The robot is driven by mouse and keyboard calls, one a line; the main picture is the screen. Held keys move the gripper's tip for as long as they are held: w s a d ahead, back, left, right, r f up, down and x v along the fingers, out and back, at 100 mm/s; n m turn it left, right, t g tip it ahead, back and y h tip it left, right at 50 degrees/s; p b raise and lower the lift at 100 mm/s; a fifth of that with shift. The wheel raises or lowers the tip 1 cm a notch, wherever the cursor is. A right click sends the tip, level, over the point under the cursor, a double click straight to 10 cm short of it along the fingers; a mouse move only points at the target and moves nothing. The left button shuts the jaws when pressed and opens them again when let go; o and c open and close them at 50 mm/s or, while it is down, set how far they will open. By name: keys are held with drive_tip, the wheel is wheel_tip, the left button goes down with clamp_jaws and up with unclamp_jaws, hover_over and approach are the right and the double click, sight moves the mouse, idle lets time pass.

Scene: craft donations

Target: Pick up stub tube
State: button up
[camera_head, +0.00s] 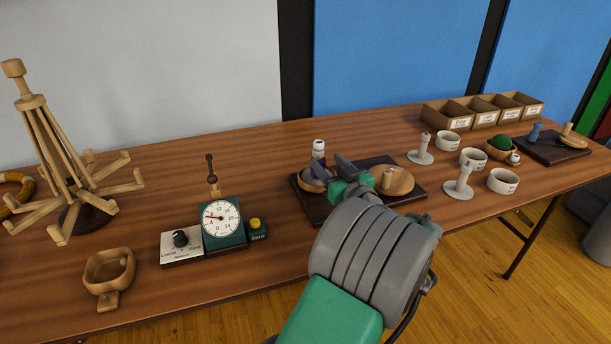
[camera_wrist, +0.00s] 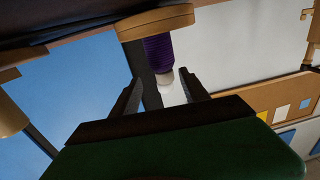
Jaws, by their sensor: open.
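The tube, wound in purple with a white end, stands upright on a round wooden holder at the left of a dark tray; I take it to be the stub tube. In the head view the stub tube (camera_head: 318,149) shows above my gripper (camera_head: 329,171). In the wrist view, which is upside down, the stub tube (camera_wrist: 159,52) has its white end between and slightly beyond the fingertips of my gripper (camera_wrist: 160,77). The jaws are open, with space at both sides of the tube. The wooden holder (camera_wrist: 156,22) is partly hidden by my gripper in the head view.
The dark tray (camera_head: 417,190) also bears a round wooden piece (camera_head: 397,181) to the right. A dial scale (camera_head: 222,219) stands left, near a wooden bowl (camera_head: 108,270) and a wooden yarn winder (camera_head: 60,150). White cups (camera_head: 503,181) and a divided box (camera_head: 455,114) are right.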

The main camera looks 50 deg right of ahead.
drive_tip(key=shift+w+d, duration=0.2)
drive_tip(key=shift+w, duration=0.3)
drive_tip(key=shift+w+d+r, duration=0.1)
drive_tip(key=shift+w+d, duration=0.1)
drive_tip(key=shift+w, duration=0.1)
drive_tip(key=x, duration=0.6)
drive_tip(key=shift+w+a+r, duration=0.1)
drive_tip(key=shift+w+a, duration=0.05)
drive_tip(key=shift+w, duration=0.35)
clamp_jaws()
drive_tip(key=shift+s, duration=0.1)
